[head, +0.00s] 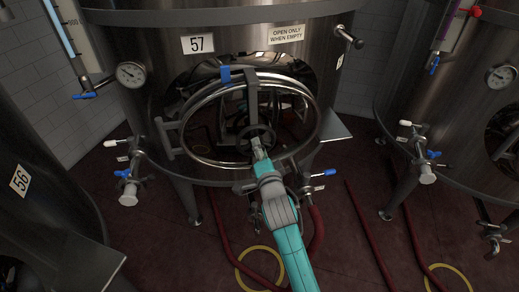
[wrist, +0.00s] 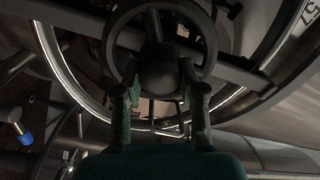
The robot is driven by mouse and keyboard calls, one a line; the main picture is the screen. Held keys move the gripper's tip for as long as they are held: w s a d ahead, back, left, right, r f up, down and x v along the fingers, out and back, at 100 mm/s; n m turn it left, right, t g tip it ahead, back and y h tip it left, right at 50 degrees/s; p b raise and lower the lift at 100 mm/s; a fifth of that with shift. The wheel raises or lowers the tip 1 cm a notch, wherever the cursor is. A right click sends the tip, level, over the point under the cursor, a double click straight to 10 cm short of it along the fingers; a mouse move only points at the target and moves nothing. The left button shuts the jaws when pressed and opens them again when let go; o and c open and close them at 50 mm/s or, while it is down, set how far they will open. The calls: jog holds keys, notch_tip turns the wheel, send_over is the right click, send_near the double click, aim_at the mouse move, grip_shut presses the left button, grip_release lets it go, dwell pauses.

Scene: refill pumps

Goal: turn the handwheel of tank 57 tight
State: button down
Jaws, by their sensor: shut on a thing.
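Tank 57 (head: 255,60) stands in the middle of the head view, a steel tank with a number plate (head: 197,44). Its oval manway door (head: 186,128) is low on the front, with a dark crossbar (head: 251,92) over it. The dark handwheel (head: 262,132) sits at the bar's middle; in the wrist view its rim (wrist: 205,28) and round hub (wrist: 158,76) fill the upper middle. My gripper (head: 259,152) reaches it from the front. In the wrist view its fingers (wrist: 158,98) stand on both sides of the lower hub and rim, shut on the handwheel. The exact finger contact is dark.
Valves with white handles (head: 117,142) and blue handles (head: 322,173) flank the door. Red hoses (head: 222,235) and yellow rings (head: 262,268) lie on the dark red floor. Tank 56 (head: 35,190) stands at left, another tank (head: 470,110) at right. A plate (head: 331,131) juts out beside the door.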

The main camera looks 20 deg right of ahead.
dwell(0.6)
jog(key=c, duration=0.7)
grip_release()
jog(key=s, duration=0.8)
jog(key=s+a, duration=0.1)
jog(key=s, duration=0.3)
jog(key=shift+a, duration=0.1)
jog(key=shift+f, duration=0.1)
